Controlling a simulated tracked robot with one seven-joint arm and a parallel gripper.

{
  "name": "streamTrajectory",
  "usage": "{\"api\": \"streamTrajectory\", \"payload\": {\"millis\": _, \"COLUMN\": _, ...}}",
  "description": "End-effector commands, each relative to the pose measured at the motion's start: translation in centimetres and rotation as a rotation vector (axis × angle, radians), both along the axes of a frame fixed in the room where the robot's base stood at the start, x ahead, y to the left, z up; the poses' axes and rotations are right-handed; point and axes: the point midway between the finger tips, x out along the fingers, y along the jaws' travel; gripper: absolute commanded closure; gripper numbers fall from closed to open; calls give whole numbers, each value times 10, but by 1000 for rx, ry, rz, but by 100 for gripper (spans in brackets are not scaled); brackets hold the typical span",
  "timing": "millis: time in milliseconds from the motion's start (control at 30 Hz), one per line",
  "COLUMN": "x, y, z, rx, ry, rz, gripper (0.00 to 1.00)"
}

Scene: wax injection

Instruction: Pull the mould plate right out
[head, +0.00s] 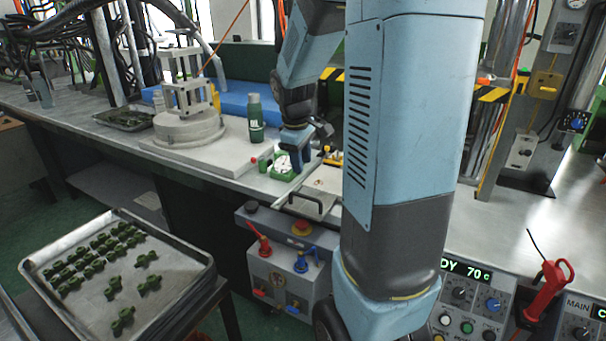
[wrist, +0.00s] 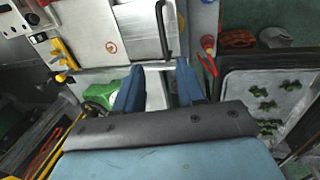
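The mould plate (head: 322,191) is a flat, light metal plate in the machine at the bench's front edge, with a dark bar handle (head: 305,203) on its near side. In the wrist view the plate (wrist: 133,40) is at the top middle, and its handle (wrist: 162,30) runs down to just beyond my fingertips. My gripper (head: 294,158) is above the bench, left of and behind the handle. In the wrist view my gripper (wrist: 160,75) has its two blue fingers apart with nothing held between them. My arm hides part of the machine in the head view.
A green box with a white dial (head: 283,167) sits close to my gripper. A green bottle (head: 256,118) and a grey stepped fixture (head: 187,122) stand behind on the bench. A tray (head: 85,295) of green parts is at lower left. Control valves (head: 300,262) are below the plate.

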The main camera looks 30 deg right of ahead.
Motion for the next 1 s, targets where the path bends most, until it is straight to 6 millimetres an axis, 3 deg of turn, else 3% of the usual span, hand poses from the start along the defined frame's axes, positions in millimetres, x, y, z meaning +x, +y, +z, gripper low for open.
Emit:
{"api": "streamTrajectory", "payload": {"millis": 200, "x": -2, "y": 3, "z": 20, "rx": -1, "ry": 0, "rz": 1, "gripper": 61}}
{"api": "streamTrajectory", "payload": {"millis": 833, "x": -3, "y": 5, "z": 23, "rx": 1, "ry": -2, "rz": -2, "gripper": 61}}
{"api": "streamTrajectory", "payload": {"millis": 1000, "x": -15, "y": 17, "z": 38, "rx": 14, "ry": -41, "rz": -37, "gripper": 61}}
